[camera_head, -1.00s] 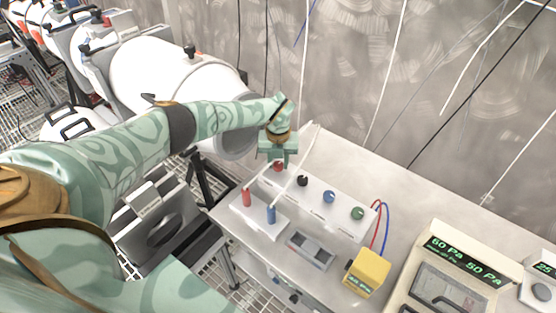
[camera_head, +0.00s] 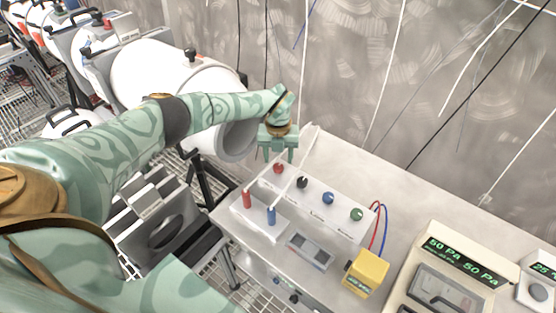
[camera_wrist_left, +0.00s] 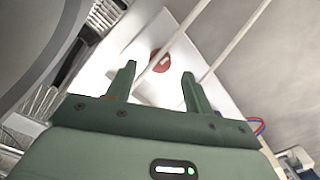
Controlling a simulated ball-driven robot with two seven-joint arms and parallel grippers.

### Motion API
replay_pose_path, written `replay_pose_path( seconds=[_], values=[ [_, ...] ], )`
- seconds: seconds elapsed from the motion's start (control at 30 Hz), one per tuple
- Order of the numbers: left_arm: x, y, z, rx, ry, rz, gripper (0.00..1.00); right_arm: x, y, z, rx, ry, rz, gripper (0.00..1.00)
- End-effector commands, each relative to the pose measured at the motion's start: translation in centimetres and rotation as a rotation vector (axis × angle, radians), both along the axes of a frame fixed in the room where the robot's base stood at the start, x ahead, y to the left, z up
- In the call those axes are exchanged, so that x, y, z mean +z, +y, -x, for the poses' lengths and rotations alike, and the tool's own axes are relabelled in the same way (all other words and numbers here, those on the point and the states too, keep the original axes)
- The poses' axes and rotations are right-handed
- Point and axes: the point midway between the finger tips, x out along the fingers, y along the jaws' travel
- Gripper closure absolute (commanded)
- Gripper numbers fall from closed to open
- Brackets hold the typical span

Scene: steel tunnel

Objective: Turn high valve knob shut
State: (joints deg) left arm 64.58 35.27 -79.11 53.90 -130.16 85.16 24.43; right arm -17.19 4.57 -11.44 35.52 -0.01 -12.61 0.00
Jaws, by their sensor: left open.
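A white valve panel (camera_head: 333,215) on the bench carries a row of round knobs: a red knob (camera_head: 278,168), a black knob (camera_head: 302,182), a blue knob (camera_head: 328,197) and a green knob (camera_head: 357,214). Their labels are too small to read, so I cannot tell which is the high valve. My left gripper (camera_head: 278,157) is open and empty just above the red knob. In the left wrist view the red knob (camera_wrist_left: 159,60) shows just beyond the gap between the fingertips (camera_wrist_left: 159,72), apart from them. My right gripper is not seen.
Thin pale rods cross near the panel. A block with a red post (camera_head: 247,197) and a blue post (camera_head: 271,214) stands in front. A yellow meter (camera_head: 367,272) and a pressure gauge (camera_head: 449,275) stand to the right. A white cylinder (camera_head: 160,75) lies behind my left arm.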

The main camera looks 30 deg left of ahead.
Motion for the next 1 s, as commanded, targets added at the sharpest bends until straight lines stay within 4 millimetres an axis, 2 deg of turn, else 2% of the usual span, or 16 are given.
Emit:
replay_pose_path(
  seconds=[0.03, 0.2, 0.4, 0.6, 1.0],
  values=[
    [1.9, 0.1, -0.2, -0.001, -0.007, 0.000, 0.48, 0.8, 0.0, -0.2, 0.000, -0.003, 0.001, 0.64],
    [6.7, 0.1, -0.2, 0.000, -0.008, -0.001, 0.48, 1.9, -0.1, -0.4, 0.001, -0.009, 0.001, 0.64],
    [11.0, 0.0, -0.1, 0.000, -0.004, 0.000, 0.48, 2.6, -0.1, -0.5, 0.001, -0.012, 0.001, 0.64],
    [12.9, 0.0, -0.1, 0.000, -0.002, 0.000, 0.48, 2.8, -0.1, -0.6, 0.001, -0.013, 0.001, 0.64],
    [13.1, 0.0, -0.1, 0.000, -0.001, 0.000, 0.48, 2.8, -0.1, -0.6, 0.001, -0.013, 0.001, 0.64]
  ],
)
